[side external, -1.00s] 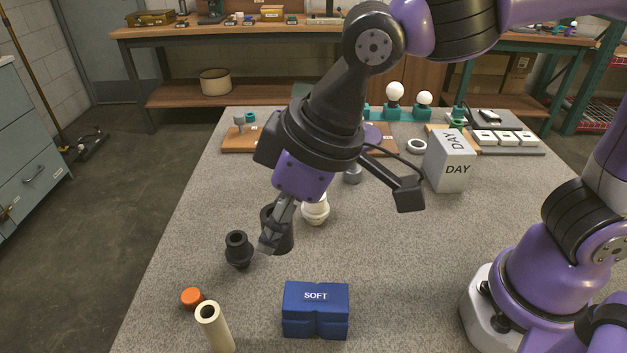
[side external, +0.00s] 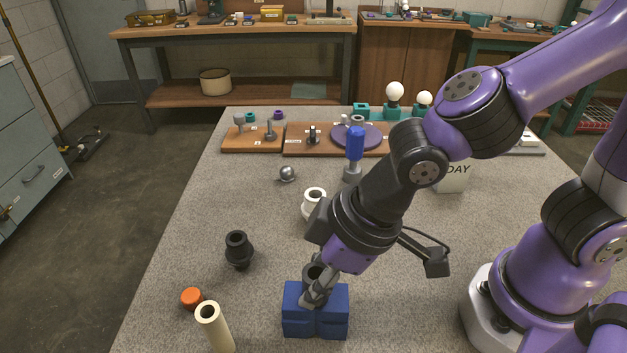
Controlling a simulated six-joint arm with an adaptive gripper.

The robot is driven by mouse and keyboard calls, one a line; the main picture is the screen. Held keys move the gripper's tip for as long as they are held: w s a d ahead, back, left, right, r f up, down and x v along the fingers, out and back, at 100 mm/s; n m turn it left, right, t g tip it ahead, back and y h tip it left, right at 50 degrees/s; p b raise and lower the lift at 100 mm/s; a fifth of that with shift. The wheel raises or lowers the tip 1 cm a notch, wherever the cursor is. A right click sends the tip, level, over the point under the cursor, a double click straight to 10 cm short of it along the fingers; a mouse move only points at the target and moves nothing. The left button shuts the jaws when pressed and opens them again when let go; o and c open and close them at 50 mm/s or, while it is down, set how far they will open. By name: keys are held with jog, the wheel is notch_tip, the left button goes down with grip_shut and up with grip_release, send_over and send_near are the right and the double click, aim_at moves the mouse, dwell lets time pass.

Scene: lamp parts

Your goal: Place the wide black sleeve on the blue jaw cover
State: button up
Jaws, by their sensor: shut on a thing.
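The wide black sleeve (side external: 312,271) is a dark hollow cylinder, upright or nearly so, with its open top showing. My gripper (side external: 315,294) is shut on it, and the fingers hide much of its lower part. The sleeve is at the back middle of the blue jaw cover (side external: 330,326), a blue block near the front of the table. I cannot tell whether the sleeve touches the cover's top. The cover's label is hidden behind my gripper.
A white collar (side external: 312,203) stands behind my gripper. An orange cap (side external: 192,298) and a cream tube (side external: 215,328) are at front left. A blue-topped post (side external: 355,146) stands farther back. The table left of centre is mostly clear.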

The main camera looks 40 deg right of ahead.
jog(key=shift+f, duration=0.15)
jog(key=o, duration=1.1)
jog(key=shift+c, duration=0.2)
jog(key=shift+r, duration=0.25)
jog(key=v, duration=1.1)
jog(key=w+d+f+m+t+h, duration=0.1)
jog(key=d+m, duration=0.6)
jog(key=d, duration=0.9)
jog(key=shift+w+d+t+h, duration=0.2)
jog(key=shift+w+t+h, duration=0.3)
jog(key=shift+w+h, duration=0.55)
